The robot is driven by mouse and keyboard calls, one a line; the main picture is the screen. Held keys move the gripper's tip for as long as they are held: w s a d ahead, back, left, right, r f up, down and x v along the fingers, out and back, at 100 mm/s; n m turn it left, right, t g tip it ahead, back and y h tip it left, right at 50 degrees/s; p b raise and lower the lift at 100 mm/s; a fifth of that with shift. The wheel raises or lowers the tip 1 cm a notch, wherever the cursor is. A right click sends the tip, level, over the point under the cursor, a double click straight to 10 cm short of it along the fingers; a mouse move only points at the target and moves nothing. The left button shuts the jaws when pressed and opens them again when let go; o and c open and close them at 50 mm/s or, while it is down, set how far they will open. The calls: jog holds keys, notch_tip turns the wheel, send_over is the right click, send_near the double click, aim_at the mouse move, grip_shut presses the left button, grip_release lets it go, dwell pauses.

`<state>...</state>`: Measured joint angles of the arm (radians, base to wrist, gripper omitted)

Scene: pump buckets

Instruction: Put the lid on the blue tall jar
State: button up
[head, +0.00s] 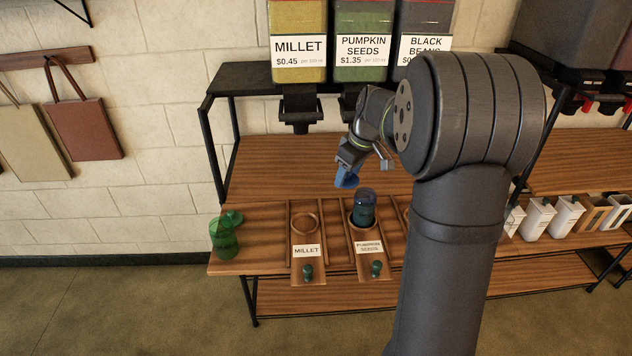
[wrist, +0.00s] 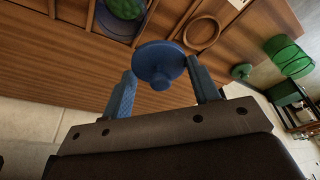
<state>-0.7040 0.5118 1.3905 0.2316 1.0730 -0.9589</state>
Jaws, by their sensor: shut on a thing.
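The blue tall jar (head: 365,208) stands upright in the round holder of the PUMPKIN SEEDS slide, with something dark inside. Its top also shows at the upper edge of the wrist view (wrist: 125,8). My gripper (head: 348,174) is shut on the blue lid (head: 346,181), a round disc with a knob. In the wrist view the lid (wrist: 160,58) sits between the two blue-grey fingertips, its knob facing the camera. In the head view the lid is above and slightly left of the jar, apart from it.
A green jar (head: 223,242) and a green lid (head: 235,217) are at the shelf's left end. The MILLET slide's ring (head: 304,223) is empty. Dispensers (head: 298,45) hang above the shelf. White scoop-like containers (head: 537,220) stand at right. My arm hides part of the shelf.

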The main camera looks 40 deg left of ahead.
jog(key=shift+w+d+f, duration=0.4)
jog(key=shift+w+d, duration=0.15)
jog(key=shift+d, duration=0.15)
jog(key=shift+w+d+f, duration=0.45)
jog(key=shift+w+d, duration=0.05)
jog(key=shift+d, duration=0.2)
jog(key=shift+w+d+f, duration=0.4)
jog(key=shift+w+d, duration=0.15)
jog(key=shift+d, duration=0.15)
jog(key=shift+f, duration=0.7)
dwell(1.0)
jog(key=o, duration=1)
jog(key=shift+r, duration=3.05)
